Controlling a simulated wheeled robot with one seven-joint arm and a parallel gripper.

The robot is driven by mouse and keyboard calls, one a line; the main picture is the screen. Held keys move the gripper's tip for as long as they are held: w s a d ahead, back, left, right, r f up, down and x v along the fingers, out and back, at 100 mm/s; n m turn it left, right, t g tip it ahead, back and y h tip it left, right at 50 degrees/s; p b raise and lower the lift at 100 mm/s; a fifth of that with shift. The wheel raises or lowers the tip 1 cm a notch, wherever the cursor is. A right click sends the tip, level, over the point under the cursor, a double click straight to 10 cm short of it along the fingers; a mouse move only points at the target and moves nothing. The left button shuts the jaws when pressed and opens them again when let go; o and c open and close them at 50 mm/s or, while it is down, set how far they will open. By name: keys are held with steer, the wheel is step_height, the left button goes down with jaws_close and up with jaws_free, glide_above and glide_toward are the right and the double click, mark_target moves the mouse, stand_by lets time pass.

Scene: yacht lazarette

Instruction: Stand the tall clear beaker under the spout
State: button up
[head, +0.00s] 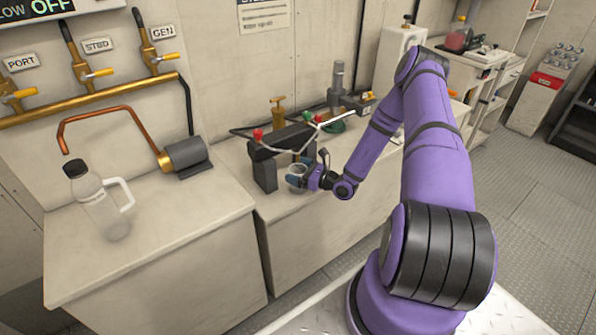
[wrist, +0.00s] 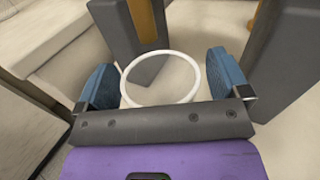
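A clear round vessel with a pale rim (head: 297,171) stands on the right counter by a dark frame; its height is mostly hidden. In the wrist view its rim (wrist: 160,104) lies between my blue fingers, with a small gap at the right finger. My gripper (head: 305,177) is open around it. The copper spout (head: 64,148) bends down above the left counter, coming from a grey pump (head: 185,153). A tall clear bottle with black cap and white handle (head: 100,208) stands just below the spout's end in the picture; I cannot tell if it is directly under it.
The dark frame (head: 264,172) stands close around my gripper, and its posts show in the wrist view (wrist: 138,40). A gap separates the left counter (head: 170,235) from the right one (head: 330,215). The left counter's front is bare.

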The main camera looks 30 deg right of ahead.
steer(key=shift+s+d+r, duration=0.1)
steer(key=shift+s, duration=0.15)
steer(key=v, duration=1.1)
steer(key=s+a+r+n+g+y, duration=0.1)
steer(key=a+r+n+g, duration=0.45)
steer(key=r, duration=0.45)
steer(key=s+a+r+n+g+y, duration=0.1)
steer(key=s+a+r+n+g, duration=0.1)
steer(key=a+r+n+g, duration=0.45)
steer(key=s+a+r+n+g, duration=0.1)
steer(key=a+r+n+g, duration=0.25)
steer(key=r+n, duration=0.65)
steer(key=s+a+r+n+t+h, duration=0.2)
steer(key=s+r+n+h, duration=0.2)
steer(key=s+r, duration=0.6)
steer(key=s+a+r+n+t+h, duration=0.3)
steer(key=s+r+h, duration=0.3)
steer(key=s+r, duration=0.4)
steer(key=shift+s+a+r+n+h, duration=0.25)
steer(key=shift+r+n+h, duration=0.2)
steer(key=shift+r, duration=0.45)
steer(key=shift+w, duration=0.1)
